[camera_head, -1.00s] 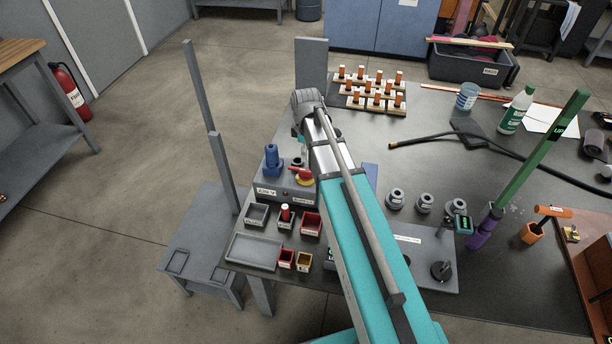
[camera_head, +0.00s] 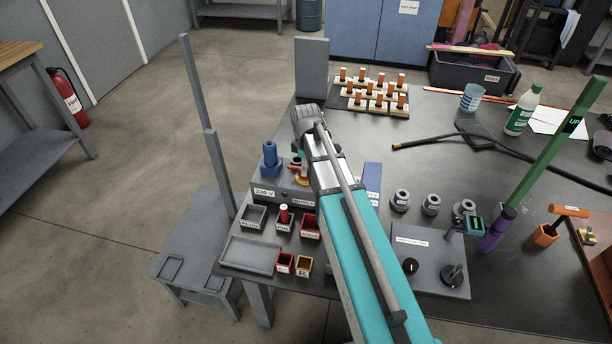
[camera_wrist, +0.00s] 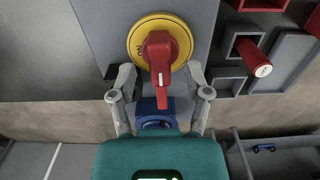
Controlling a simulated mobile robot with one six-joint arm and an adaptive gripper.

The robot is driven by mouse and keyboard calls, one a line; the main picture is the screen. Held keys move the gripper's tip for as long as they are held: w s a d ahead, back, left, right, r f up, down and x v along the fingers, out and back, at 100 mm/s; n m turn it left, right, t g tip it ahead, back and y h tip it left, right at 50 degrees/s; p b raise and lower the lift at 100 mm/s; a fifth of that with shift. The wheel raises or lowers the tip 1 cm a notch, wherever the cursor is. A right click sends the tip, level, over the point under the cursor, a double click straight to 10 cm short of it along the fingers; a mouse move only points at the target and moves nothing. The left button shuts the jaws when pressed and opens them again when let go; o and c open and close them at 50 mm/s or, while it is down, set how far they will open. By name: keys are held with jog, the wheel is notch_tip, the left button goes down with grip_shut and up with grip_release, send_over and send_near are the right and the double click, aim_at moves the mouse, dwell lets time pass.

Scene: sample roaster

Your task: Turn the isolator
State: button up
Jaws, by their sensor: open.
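The isolator is a red handle (camera_wrist: 160,62) on a round yellow plate (camera_wrist: 139,42), fixed to a grey panel in the wrist view. The handle's narrow end points down in that view, towards my gripper. My gripper (camera_wrist: 160,78) is open, one finger on each side of the handle, with a visible gap on both sides. Nothing is held. In the head view the isolator (camera_head: 302,181) shows only in part on the grey supply box (camera_head: 268,195), as my arm covers much of it.
A blue plug-like part (camera_head: 270,160) stands left of the isolator. Small bins, including a red one (camera_head: 311,225), and a grey tray (camera_head: 250,255) lie in front. Wooden racks with orange-topped pieces (camera_head: 372,95) stand behind. Grey round parts (camera_head: 400,200) are to the right.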

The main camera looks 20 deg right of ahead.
jog(key=shift+f+b, duration=0.85)
jog(key=shift+f, duration=0.25)
grip_shut()
